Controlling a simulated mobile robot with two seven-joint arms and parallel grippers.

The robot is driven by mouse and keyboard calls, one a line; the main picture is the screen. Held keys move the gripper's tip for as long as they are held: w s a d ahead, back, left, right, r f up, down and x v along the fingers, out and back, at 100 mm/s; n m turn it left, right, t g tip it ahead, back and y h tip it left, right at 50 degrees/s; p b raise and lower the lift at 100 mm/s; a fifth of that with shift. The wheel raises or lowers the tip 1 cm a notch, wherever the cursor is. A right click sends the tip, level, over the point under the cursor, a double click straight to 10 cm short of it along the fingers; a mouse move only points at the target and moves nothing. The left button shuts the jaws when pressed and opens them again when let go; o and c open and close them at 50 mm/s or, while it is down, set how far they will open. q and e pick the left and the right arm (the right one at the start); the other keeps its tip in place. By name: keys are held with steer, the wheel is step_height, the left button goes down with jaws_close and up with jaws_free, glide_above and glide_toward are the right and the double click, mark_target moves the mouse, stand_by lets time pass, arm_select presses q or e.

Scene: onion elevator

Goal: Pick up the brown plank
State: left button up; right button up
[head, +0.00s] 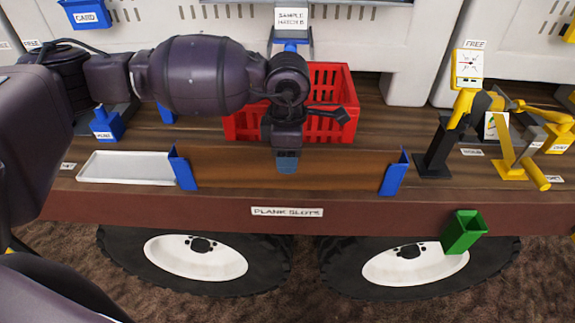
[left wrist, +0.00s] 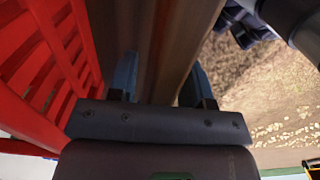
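The brown plank (head: 335,174) is held between two blue slot brackets, left (head: 184,170) and right (head: 395,174), at the front edge of the wooden deck. My left gripper (head: 287,160) points down at the plank's middle, with one blue fingertip in front of its face. In the left wrist view, two blue fingers stand apart on either side of brown wood, seemingly the plank (left wrist: 163,55). I cannot tell whether they press on it. My right gripper is not in view.
A red crate (head: 338,110) stands close behind the plank. A white tray (head: 128,168) lies to the left. A green box (head: 463,232) hangs at the front right. Ground lies below the deck's front edge.

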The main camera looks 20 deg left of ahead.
arm_select(q)
jaws_close()
steer(key=shift+r, duration=0.1)
